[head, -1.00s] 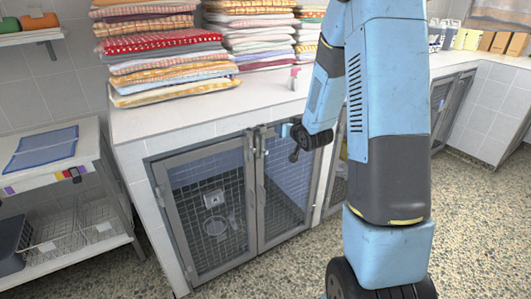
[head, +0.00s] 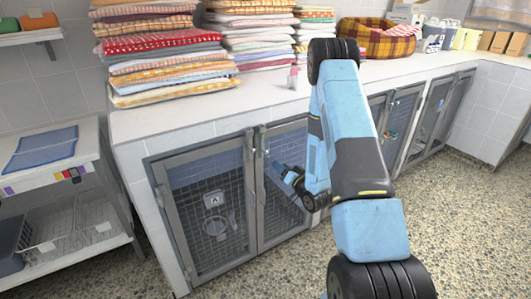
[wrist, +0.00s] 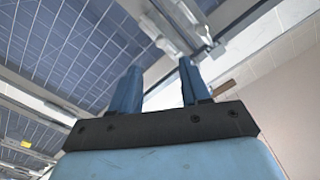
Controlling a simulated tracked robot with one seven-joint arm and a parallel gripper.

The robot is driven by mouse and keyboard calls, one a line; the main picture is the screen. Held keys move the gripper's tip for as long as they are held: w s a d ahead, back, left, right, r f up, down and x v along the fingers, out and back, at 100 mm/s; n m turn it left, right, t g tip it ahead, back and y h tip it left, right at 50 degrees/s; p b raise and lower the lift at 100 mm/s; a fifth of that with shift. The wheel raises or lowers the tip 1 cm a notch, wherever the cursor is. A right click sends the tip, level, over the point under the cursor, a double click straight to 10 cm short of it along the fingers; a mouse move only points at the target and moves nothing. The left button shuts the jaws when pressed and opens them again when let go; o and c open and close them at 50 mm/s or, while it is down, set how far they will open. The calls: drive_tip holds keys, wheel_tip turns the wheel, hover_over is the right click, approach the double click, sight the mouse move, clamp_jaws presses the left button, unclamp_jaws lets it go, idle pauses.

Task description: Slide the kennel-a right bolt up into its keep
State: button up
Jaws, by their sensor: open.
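Kennel-a, with an "A" plate (head: 213,199) behind its mesh, has two grey-framed mesh doors. Its left door (head: 162,197) and right door (head: 262,215) both look shut, side by side. My gripper (head: 282,171) is in front of the upper part of the right door, below the counter edge. In the wrist view my gripper (wrist: 160,86) is open and empty, its two blue fingers pointing up. Beyond the fingertips a metal bolt (wrist: 165,38) runs along a door frame towards a small metal keep (wrist: 218,50). The bolt is blurred, and I cannot tell whether its tip is in the keep.
The counter (head: 190,120) overhangs the doors and carries stacked towels (head: 165,50) and a plaid basket (head: 378,40). More kennel doors (head: 400,125) continue to the right. A white shelf unit (head: 60,165) stands at the left. The speckled floor (head: 450,220) in front is clear.

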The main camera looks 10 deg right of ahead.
sight(264, 151)
drive_tip(key=x, duration=1.3)
drive_tip(key=shift+w+a, duration=0.1)
drive_tip(key=shift+w, duration=0.1)
drive_tip(key=shift+c, duration=0.4)
clamp_jaws()
